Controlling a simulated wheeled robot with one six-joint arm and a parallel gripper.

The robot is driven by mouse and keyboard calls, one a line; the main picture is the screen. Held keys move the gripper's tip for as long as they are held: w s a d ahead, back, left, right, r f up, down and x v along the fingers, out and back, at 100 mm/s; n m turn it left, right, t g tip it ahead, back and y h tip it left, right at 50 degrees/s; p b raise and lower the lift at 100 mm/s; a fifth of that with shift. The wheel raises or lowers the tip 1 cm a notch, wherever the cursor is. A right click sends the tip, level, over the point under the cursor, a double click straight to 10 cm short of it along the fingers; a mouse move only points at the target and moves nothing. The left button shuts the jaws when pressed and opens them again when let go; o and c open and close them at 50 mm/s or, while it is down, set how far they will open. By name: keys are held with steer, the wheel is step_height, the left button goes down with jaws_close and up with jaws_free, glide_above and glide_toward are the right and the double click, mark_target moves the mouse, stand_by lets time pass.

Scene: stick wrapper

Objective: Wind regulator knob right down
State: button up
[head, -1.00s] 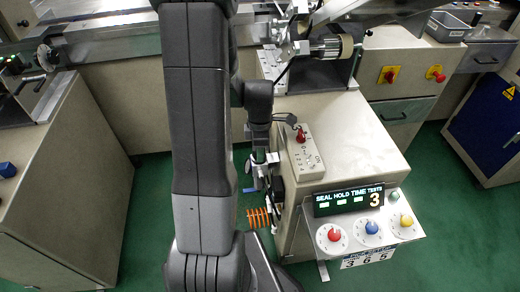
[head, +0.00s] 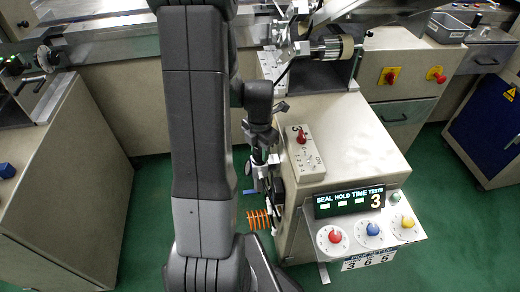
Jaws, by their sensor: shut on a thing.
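My gripper (head: 258,155) points down at the left side of the beige machine cabinet, over the air regulator unit (head: 268,180). It is shut on the regulator knob at the top of that unit. The knob itself is mostly hidden by my fingers and wrist, so its height and turn cannot be read. A blue lever (head: 250,191) and an orange coiled hose (head: 259,219) show below the unit.
The cabinet (head: 350,130) stands just right of my gripper, with a red-lever switch box (head: 302,150) on top. A display (head: 349,201) and red, blue and yellow knobs are at its front. Green floor (head: 150,200) is open to the left.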

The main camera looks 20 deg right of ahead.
mark_target(260, 149)
stand_by(0.5)
steer(key=o, duration=1)
step_height(260, 149, up, 14)
steer(key=shift+f+p, duration=0.1)
steer(key=shift+p, duration=0.9)
step_height(260, 149, down, 14)
steer(key=shift+r+b, duration=0.1)
steer(key=shift+b, duration=0.95)
